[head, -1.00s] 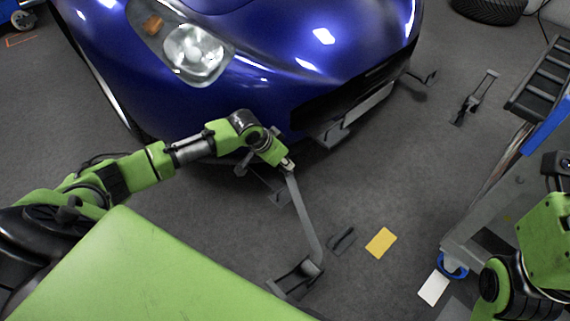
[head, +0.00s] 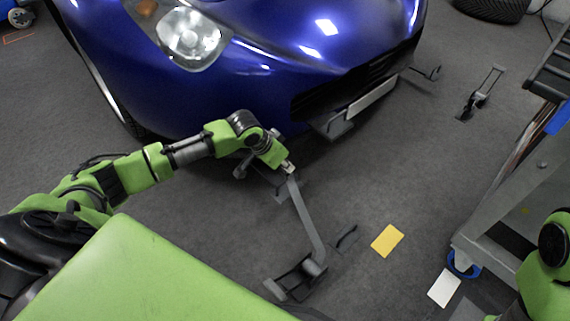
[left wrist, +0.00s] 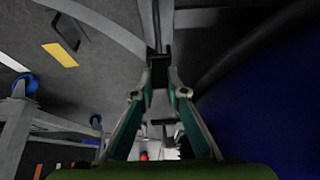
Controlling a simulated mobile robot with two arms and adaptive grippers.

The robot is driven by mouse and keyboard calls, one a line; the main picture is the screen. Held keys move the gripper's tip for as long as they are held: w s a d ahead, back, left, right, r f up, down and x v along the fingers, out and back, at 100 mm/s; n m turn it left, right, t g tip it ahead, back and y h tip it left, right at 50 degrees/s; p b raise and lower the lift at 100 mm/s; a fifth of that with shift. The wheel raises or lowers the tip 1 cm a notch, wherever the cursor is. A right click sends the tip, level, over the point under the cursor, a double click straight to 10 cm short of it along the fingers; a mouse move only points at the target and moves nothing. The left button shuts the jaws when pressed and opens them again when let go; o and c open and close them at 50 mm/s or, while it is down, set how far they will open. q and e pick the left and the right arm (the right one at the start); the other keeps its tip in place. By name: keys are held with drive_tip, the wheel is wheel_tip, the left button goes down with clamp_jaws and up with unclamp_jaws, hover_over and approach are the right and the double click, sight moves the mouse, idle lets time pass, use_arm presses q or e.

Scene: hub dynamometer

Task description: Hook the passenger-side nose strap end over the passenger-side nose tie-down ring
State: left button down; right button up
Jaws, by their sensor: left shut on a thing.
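My left gripper (head: 288,167) is shut on the passenger-side nose strap end, a dark hook piece (left wrist: 158,68) between the fingers in the left wrist view. The grey strap (head: 306,218) hangs from it down to a dark ratchet anchor (head: 296,278) on the floor. A grey tie-down ring fitting (head: 241,168) shows under the blue car's nose (head: 250,90), left of the gripper and partly behind my arm. The hook looks apart from it; the ring's opening is hard to see. My right gripper is outside the views.
A yellow card (head: 387,241) and a white card (head: 444,288) lie on the floor. A grey cart (head: 490,215) with blue casters stands at right. Another strap ratchet (head: 480,95) lies beyond. The floor between car and cart is mostly clear.

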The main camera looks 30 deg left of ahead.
sight(283, 170)
use_arm(q)
drive_tip(key=shift+f, duration=0.2)
idle(0.4)
drive_tip(key=shift+f, duration=1.5)
drive_tip(key=c, duration=1.9)
unclamp_jaws()
drive_tip(key=v, duration=1.2)
